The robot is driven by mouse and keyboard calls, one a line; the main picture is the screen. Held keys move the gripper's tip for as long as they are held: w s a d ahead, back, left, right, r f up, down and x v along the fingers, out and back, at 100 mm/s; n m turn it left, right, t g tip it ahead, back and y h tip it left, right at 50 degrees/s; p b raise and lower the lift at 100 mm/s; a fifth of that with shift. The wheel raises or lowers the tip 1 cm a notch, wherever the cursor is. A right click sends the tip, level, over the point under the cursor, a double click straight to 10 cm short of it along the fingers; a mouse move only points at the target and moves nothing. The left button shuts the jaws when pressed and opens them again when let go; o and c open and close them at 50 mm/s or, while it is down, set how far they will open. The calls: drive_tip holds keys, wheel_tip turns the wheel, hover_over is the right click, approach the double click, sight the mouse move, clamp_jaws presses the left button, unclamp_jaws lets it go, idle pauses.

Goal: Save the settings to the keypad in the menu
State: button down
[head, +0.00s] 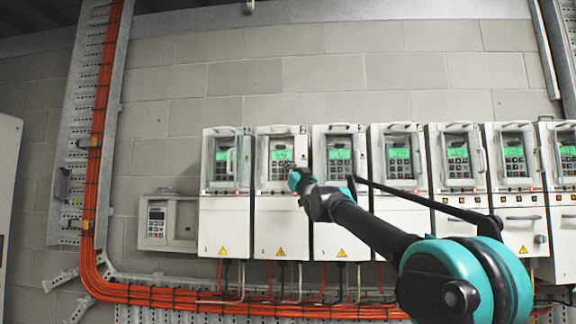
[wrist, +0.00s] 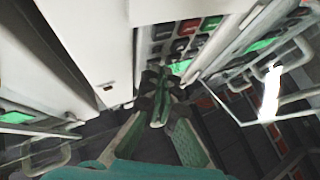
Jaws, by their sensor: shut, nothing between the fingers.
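A row of white drive cabinets stands along the wall, each with a keypad and a lit green display. The keypad of the second drive (head: 280,165) has its display at the top and buttons below. My gripper (head: 299,179) is shut and empty in front of that drive, just to the lower right of its keypad in the head view. In the wrist view my gripper (wrist: 160,92) has its fingertips together, close to a keypad (wrist: 185,38) with dark, red and green buttons. I cannot tell if they touch it. The display text is too small to read.
A white cabinet wall (wrist: 95,45) is close on the left. Orange cables (head: 230,297) run below. A small keypad box (head: 160,222) hangs at left.

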drive_tip(key=shift+s, duration=0.75)
drive_tip(key=shift+s, duration=0.1)
drive_tip(key=s, duration=0.4)
drive_tip(key=shift+s+a, duration=0.1)
drive_tip(key=shift+s, duration=0.3)
idle(0.7)
